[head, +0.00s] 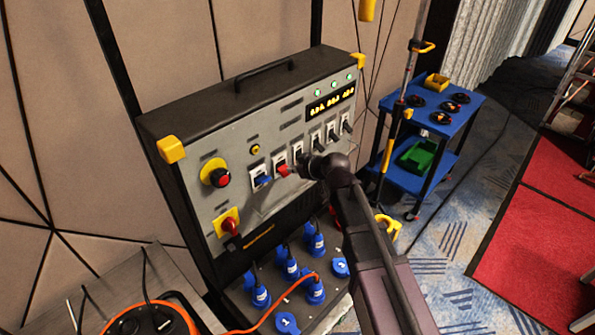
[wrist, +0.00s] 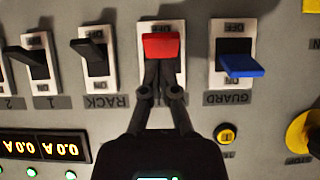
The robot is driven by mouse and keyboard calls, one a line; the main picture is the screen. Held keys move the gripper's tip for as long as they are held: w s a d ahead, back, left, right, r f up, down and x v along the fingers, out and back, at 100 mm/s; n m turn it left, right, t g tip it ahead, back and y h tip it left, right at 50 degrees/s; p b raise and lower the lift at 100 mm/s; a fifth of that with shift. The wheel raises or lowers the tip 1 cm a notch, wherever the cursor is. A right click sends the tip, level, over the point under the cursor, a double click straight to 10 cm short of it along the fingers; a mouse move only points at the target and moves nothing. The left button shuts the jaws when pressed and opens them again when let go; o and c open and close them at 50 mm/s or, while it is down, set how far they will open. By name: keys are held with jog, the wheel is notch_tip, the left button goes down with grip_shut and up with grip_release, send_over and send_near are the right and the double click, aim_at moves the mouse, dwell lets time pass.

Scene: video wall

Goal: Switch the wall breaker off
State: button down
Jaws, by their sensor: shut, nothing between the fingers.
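The red breaker lever (wrist: 161,47) is on a white plate, in the upper middle of the wrist view, which shows the panel upside down. In the head view the red lever (head: 283,170) is just left of my gripper (head: 303,168). In the wrist view my gripper (wrist: 159,66) is shut and empty, its fingertips right at the lever's near edge. I cannot tell whether they touch it. The fingers hide most of the label below that plate. The lever's end lies toward the plate's OFF lettering.
A blue GUARD lever (wrist: 240,66) and a black RACK lever (wrist: 93,50) flank the red one closely. The panel (head: 200,195) also carries a red knob (head: 220,178) and a red-yellow rotary switch (head: 229,225). Blue sockets (head: 314,290) are below. A blue cart (head: 385,103) stands to the right.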

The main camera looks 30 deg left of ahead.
jog(key=shift+s+a+r, duration=0.15)
jog(key=shift+s+r, duration=0.05)
jog(key=shift+r, duration=0.05)
jog(key=shift+r+p, duration=0.5)
jog(key=shift+p, duration=0.25)
jog(key=s+d+r+p, duration=0.2)
jog(key=d+r+p, duration=0.1)
jog(key=d, duration=0.6)
jog(key=shift+s, duration=0.35)
jog(key=shift+d+f, duration=0.1)
